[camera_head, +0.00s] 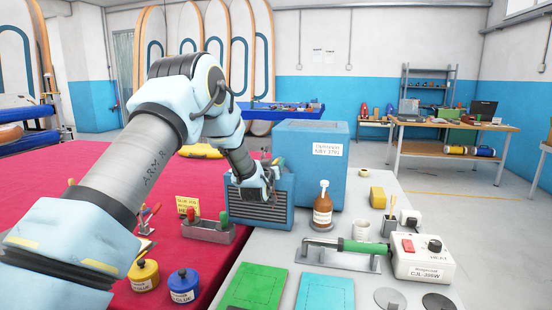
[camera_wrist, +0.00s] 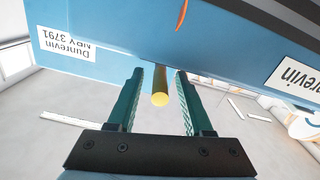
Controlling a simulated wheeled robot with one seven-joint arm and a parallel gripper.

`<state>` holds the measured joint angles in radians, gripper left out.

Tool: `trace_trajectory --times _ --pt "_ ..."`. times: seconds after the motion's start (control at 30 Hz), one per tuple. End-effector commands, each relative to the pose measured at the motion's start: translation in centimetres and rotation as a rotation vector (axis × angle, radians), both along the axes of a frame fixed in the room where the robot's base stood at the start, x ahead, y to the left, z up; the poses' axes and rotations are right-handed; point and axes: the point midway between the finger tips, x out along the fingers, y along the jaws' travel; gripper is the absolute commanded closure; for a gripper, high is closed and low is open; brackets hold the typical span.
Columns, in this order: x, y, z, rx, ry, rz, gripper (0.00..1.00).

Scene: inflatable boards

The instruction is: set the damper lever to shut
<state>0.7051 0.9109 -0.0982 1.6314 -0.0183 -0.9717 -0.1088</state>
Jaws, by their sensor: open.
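In the wrist view a short rod with a yellow round end (camera_wrist: 160,98), which looks like the damper lever, stands out from a blue housing (camera_wrist: 130,50). My gripper (camera_wrist: 160,78) is open, with one green finger on each side of the rod. Gaps show on both sides, so the fingers seem apart from it. A red-orange curved mark (camera_wrist: 182,14) is on the blue surface above. In the head view my gripper (camera_head: 268,178) is at the top of a blue unit with dark louvres (camera_head: 262,212). My wrist hides the lever there.
A big blue box (camera_head: 310,165) with a label stands right behind the louvred unit. A brown bottle (camera_head: 322,205), a green-handled sealing tool (camera_head: 362,247) and a white control box (camera_head: 421,262) are on the grey bench to the right. Glue pots (camera_head: 183,285) stand on the red surface.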

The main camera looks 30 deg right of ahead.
Motion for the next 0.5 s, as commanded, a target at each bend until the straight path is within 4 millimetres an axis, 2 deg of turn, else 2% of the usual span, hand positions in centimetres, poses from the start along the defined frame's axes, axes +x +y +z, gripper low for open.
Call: trace_trajectory --times 0.2,0.5 --pt "1.19 -1.11 0.01 0.001 0.001 0.000 0.49" --pt "1.34 -1.23 -0.06 0.001 0.001 0.000 0.49"
